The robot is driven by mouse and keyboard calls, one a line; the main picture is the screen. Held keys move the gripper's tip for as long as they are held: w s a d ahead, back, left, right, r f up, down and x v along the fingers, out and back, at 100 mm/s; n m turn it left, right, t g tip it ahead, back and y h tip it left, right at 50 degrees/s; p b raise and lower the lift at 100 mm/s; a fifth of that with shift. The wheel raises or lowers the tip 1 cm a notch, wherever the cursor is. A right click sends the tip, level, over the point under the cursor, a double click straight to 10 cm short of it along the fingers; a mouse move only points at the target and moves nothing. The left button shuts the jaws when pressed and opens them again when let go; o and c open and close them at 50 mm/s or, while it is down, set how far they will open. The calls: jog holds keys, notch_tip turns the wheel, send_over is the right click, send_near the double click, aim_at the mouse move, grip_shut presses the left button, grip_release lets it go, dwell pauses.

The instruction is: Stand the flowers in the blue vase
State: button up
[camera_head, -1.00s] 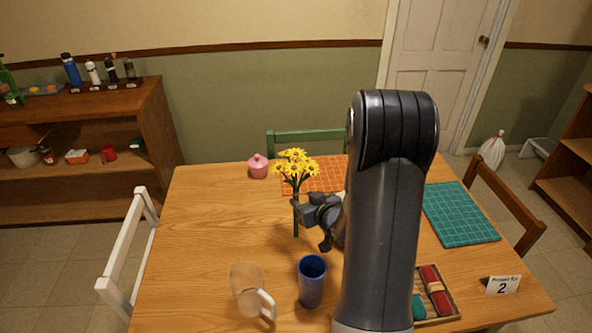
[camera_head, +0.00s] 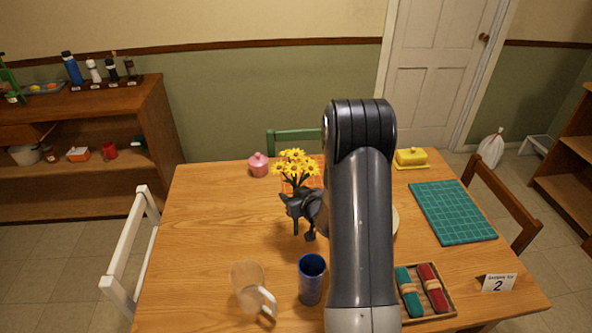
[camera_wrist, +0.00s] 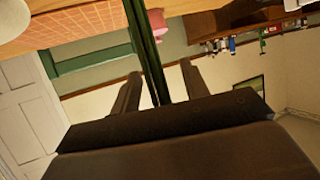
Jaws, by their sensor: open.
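The yellow flowers (camera_head: 296,164) stand upright on dark green stems near the middle of the table. My gripper (camera_head: 297,207) is at the stems, below the blooms, and hides part of them in the head view. In the wrist view the green stems (camera_wrist: 147,45) run between the two fingers of my gripper (camera_wrist: 160,73). The fingers are open, with a visible gap on each side of the stems. The blue vase (camera_head: 311,281) stands upright and open-topped nearer the front, just left of my arm. Whether the stem ends touch the table is unclear.
A wooden tray (camera_head: 438,316) with red and green bundles lies right of my arm. A pink pot (camera_head: 258,165), yellow butter dish (camera_head: 411,157) and green mat (camera_head: 453,212) sit farther back. The table's left side is clear.

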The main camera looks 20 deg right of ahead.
grip_shut()
dwell(0.4)
